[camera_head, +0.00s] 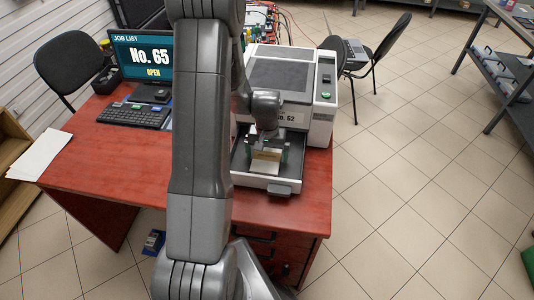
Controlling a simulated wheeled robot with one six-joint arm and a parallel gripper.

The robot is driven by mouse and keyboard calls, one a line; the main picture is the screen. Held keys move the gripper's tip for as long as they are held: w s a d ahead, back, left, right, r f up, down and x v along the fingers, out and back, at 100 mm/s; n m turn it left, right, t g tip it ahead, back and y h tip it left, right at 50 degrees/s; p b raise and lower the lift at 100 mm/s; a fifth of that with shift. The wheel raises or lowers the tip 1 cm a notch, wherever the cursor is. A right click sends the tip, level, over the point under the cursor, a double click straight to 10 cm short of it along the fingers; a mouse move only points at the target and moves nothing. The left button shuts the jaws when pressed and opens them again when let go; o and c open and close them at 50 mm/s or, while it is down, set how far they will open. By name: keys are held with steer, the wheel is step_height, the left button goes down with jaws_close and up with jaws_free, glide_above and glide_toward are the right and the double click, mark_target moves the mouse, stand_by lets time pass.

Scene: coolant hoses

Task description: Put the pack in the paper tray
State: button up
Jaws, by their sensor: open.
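The paper tray (262,181) juts out from the front of the printer on the red desk. A small pale, tan-fronted pack (265,167) is in the tray, low between the side walls. The fingers and wrist hide the pack's upper part and back. I cannot tell whether the fingers touch it or whether it lies fully flat on the tray floor.
The printer (292,80) stands right behind my gripper. White sheets (40,155) lie at the desk's left edge.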

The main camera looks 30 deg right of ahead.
mark_target(267, 156)
step_height(267, 156, up, 12)
steer(key=shift+r+b, duration=0.15)
steer(key=shift+b, duration=0.2)
stand_by(0.4)
